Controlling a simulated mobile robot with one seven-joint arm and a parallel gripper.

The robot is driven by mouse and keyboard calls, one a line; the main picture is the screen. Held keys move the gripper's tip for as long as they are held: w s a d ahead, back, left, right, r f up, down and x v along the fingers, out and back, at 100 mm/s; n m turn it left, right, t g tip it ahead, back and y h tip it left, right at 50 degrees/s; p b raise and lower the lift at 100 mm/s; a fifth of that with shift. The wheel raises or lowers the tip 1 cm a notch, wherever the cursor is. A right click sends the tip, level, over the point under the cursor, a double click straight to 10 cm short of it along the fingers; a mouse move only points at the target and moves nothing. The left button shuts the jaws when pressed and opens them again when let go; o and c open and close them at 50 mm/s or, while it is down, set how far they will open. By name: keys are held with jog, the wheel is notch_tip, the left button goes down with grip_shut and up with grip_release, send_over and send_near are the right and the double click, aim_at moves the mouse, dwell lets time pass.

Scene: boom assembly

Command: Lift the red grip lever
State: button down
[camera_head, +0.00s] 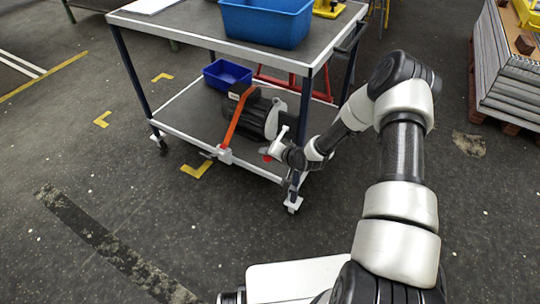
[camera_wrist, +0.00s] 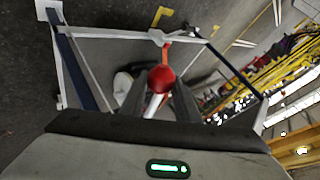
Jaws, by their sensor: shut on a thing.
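The red grip lever shows in the wrist view as a rounded red end (camera_wrist: 161,78) with a pale shaft below it, between the two dark fingers of my gripper (camera_wrist: 160,92). In the head view a small red patch (camera_head: 266,157) shows beside my gripper (camera_head: 275,149), at the right front of the cart's lower shelf. My gripper is shut on the lever. The fingers hide part of the lever, and its lower end cannot be made out. A black machine (camera_head: 256,115) with an orange-red bar (camera_head: 237,117) stands on the lower shelf just behind.
The cart (camera_head: 180,22) has a blue bin (camera_head: 266,20) on its top shelf and a smaller blue bin (camera_head: 226,74) below. Its posts and upper shelf stand close to my arm. A stack of grey sheets (camera_head: 510,75) is at the right. The floor in front is clear.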

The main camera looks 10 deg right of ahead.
jog(key=shift+s+a+r, duration=0.1)
jog(key=shift+s+r, duration=0.05)
jog(key=shift+r, duration=0.35)
jog(key=c, duration=1.4)
grip_release()
jog(key=shift+r, duration=0.1)
jog(key=shift+o, duration=0.2)
jog(key=p+v, duration=0.3)
jog(key=v, duration=1.4)
jog(key=shift+s, duration=0.15)
